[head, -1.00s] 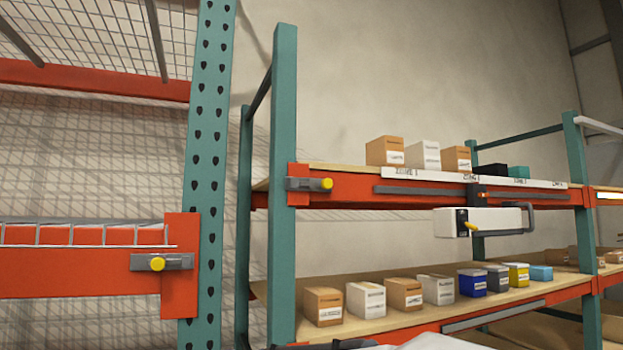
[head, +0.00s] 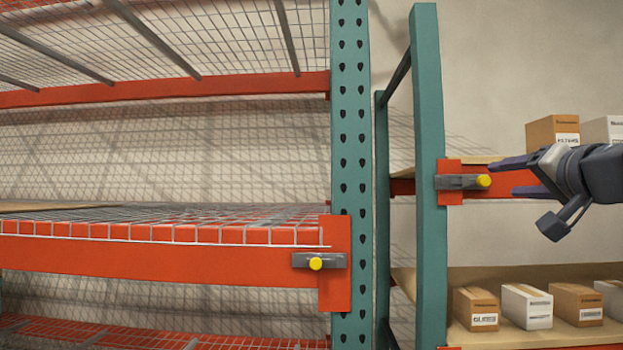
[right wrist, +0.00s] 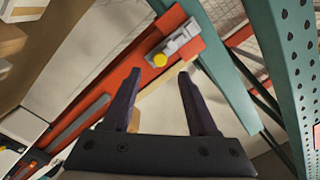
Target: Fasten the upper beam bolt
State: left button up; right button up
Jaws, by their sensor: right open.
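A yellow bolt (head: 483,181) sits in a grey latch bracket (head: 452,182) at the left end of the right rack's upper orange beam, beside the teal post (head: 427,130). My right gripper (head: 503,178) comes in from the right, open and empty. Its fingers point left towards this bolt, and they look apart from it. In the right wrist view the bolt (right wrist: 160,60) shows just beyond and between the two fingertips (right wrist: 158,77). Another yellow bolt (head: 316,264) sits in a bracket on the left rack's orange beam. My left gripper is not in view.
A perforated teal post (head: 350,150) stands between the left rack and the right rack. Boxes (head: 553,132) stand on the right rack's upper shelf, and several more (head: 526,306) on its lower shelf. A wire mesh deck (head: 200,215) lies on the left rack.

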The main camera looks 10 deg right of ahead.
aim_at(486, 182)
jog(key=w+p, duration=0.1)
jog(key=w, duration=0.1)
jog(key=w+p, duration=0.1)
jog(key=w, duration=0.1)
jog(key=w+d+p, duration=0.1)
jog(key=w, duration=0.2)
jog(key=shift+w+d+r+p, duration=0.1)
jog(key=shift+r+p, duration=0.05)
jog(key=shift+p, duration=0.15)
jog(key=shift+w, duration=0.5)
grip_shut()
jog(key=shift+d+f, duration=0.1)
jog(key=shift+f, duration=0.15)
dwell(0.4)
